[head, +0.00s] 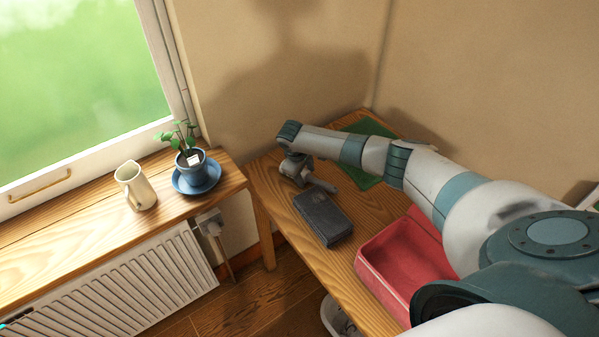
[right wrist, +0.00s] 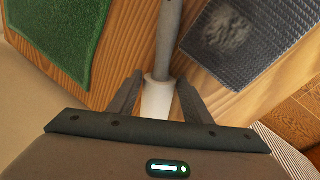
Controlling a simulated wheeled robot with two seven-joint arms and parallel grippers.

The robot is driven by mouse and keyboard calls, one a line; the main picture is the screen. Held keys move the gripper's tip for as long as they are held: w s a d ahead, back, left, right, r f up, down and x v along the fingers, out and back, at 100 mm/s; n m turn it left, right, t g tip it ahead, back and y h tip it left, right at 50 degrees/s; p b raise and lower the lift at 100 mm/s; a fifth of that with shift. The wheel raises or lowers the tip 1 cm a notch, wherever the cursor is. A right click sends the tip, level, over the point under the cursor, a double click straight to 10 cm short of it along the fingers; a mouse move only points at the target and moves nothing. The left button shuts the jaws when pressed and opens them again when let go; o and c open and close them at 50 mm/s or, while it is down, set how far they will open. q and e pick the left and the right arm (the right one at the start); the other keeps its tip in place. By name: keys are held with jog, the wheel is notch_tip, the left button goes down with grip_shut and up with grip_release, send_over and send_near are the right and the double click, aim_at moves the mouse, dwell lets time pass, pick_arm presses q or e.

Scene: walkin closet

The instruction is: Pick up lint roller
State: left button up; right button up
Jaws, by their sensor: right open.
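The lint roller lies on the wooden table; its grey handle (right wrist: 168,40) and white roll (right wrist: 157,98) show in the right wrist view. In the head view its grey handle (head: 322,186) sticks out beside my right gripper. My right gripper (head: 298,172) points down at the table. In the right wrist view the open fingers (right wrist: 160,85) stand on either side of the roller, near where handle and roll meet, with a gap visible on each side. The lower end of the roll is hidden by the gripper body. My left gripper is not in view.
A dark folded cloth (head: 323,217) with a grey fuzzy patch lies close to the roller. A green mat (head: 362,178) lies behind it. A red tray (head: 365,262) stands nearer. A cream pitcher (head: 135,187) and potted plant (head: 190,163) stand on the windowsill.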

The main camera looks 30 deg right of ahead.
aim_at(306, 183)
jog(key=shift+f, duration=0.2)
dwell(0.3)
jog(key=c, duration=0.9)
jog(key=shift+r, duration=0.15)
jog(key=shift+w+r+b, duration=0.1)
jog(key=shift+r+b, duration=0.45)
jog(key=shift+r, duration=0.3)
jog(key=shift+s+d+r+b, duration=0.15)
jog(key=shift+r+b, duration=0.1)
jog(key=shift+r, duration=0.35)
jog(key=shift+s+a+r+b, duration=0.1)
jog(key=shift+r+b, duration=0.1)
jog(key=shift+r, duration=0.35)
jog(key=s+r+b, duration=0.1)
jog(key=s+r, duration=0.1)
jog(key=s, duration=0.1)
jog(key=s+r+b, duration=0.1)
jog(key=s+r, duration=0.1)
jog(key=s, duration=0.2)
jog(key=s+d+r+b, duration=0.1)
jog(key=s+r, duration=0.2)
jog(key=s, duration=0.1)
jog(key=shift+s, duration=0.1)
jog(key=shift+f, duration=0.1)
